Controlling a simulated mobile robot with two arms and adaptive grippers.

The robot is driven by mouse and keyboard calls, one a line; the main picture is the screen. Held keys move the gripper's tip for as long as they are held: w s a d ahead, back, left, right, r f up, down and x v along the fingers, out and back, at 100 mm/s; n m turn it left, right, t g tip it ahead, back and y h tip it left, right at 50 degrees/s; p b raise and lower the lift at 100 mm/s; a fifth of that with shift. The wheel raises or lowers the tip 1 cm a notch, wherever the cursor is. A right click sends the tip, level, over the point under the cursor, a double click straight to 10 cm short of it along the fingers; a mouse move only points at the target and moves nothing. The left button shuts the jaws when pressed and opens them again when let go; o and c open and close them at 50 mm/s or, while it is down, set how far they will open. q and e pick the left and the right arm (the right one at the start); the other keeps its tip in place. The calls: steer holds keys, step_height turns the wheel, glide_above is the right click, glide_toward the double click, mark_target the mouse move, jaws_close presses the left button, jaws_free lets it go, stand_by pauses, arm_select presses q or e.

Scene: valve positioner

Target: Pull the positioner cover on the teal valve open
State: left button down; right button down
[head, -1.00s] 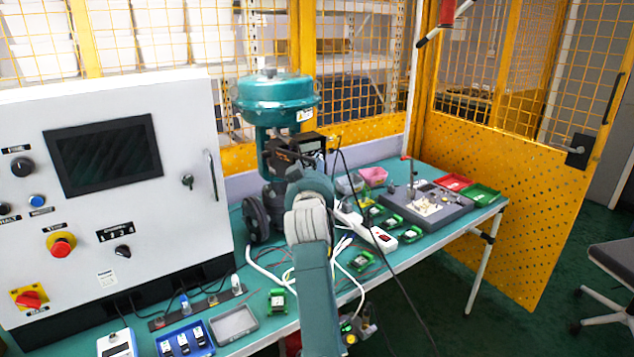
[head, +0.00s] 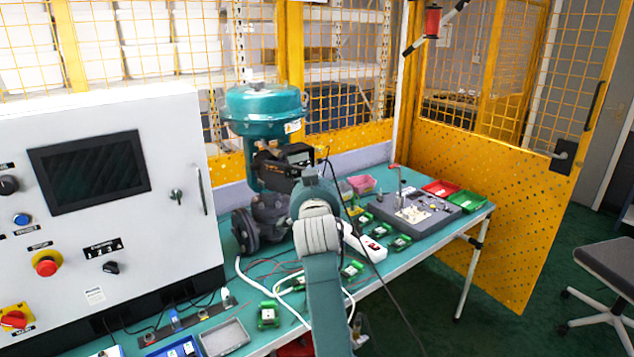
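The teal valve (head: 262,107) stands upright at the back of the bench, with a round teal actuator on top. Its black positioner (head: 299,153), a box with a small display window, sits on the valve's front below the actuator. My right arm rises from the bottom middle, and its wrist is just in front of and below the positioner. My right gripper (head: 288,168) is close to the positioner's lower front; its dark fingers blend with the black housing. I cannot tell whether they touch the cover, or whether the cover is open. My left gripper is out of view.
A grey control cabinet (head: 130,250) stands on the left. White cables and green modules (head: 269,314) lie on the teal bench. A grey fixture tray (head: 440,222), a red bin (head: 440,188) and a green bin (head: 467,202) are at right. Yellow mesh fencing (head: 490,190) stands behind.

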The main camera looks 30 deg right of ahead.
steer(key=s+f+m+t+y+p, duration=0.1)
steer(key=s+f+m+y+p, duration=0.1)
steer(key=s+f+m+p, duration=0.55)
steer(key=w+d+m, duration=0.3)
steer(key=w+m, duration=0.1)
steer(key=w, duration=0.4)
steer(key=shift+w+d+r+m+y, duration=0.15)
steer(key=shift+w+m+y, duration=0.15)
steer(key=shift+w+m, duration=0.05)
